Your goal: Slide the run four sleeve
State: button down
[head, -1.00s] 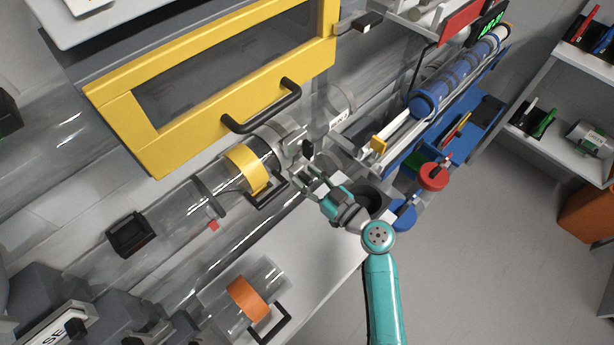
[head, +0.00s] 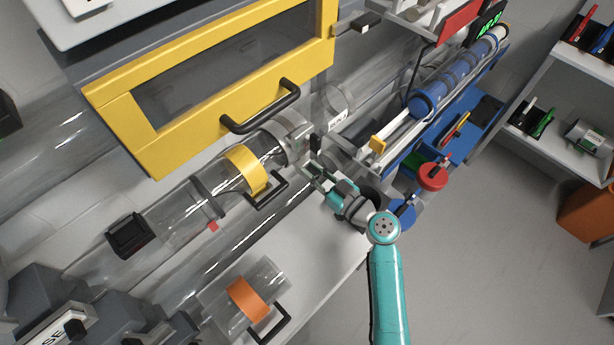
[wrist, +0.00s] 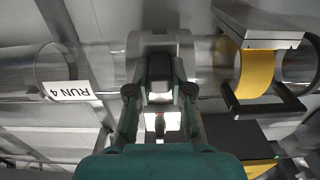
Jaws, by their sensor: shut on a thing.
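The run four sleeve is a grey collar (head: 297,132) around the clear tube, right of the yellow band in the head view. In the wrist view the grey sleeve (wrist: 160,40) is straight ahead, with a dark grip piece (wrist: 160,68) at its middle. My gripper (wrist: 160,92) is shut on this grip piece, one finger on each side. The head view shows my gripper (head: 311,168) at the sleeve's lower side. The RUN 4 label (wrist: 69,91) reads upside down on the tube left of the sleeve. The exact finger contact is partly hidden.
A yellow band with a black handle (head: 266,191) sits on the tube beside the sleeve. A yellow-framed door (head: 115,97) with a black handle is above. An orange-banded clear tube piece (head: 247,299) lies on the white bench. A blue tray (head: 428,155) is to the right.

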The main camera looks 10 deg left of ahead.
jog(key=shift+w+d+r, duration=0.15)
jog(key=shift+w+d, duration=0.7)
jog(key=shift+w, duration=0.3)
jog(key=c, duration=1)
grip_release()
jog(key=shift+w, duration=0.1)
jog(key=shift+c, duration=0.2)
jog(key=v, duration=1.2)
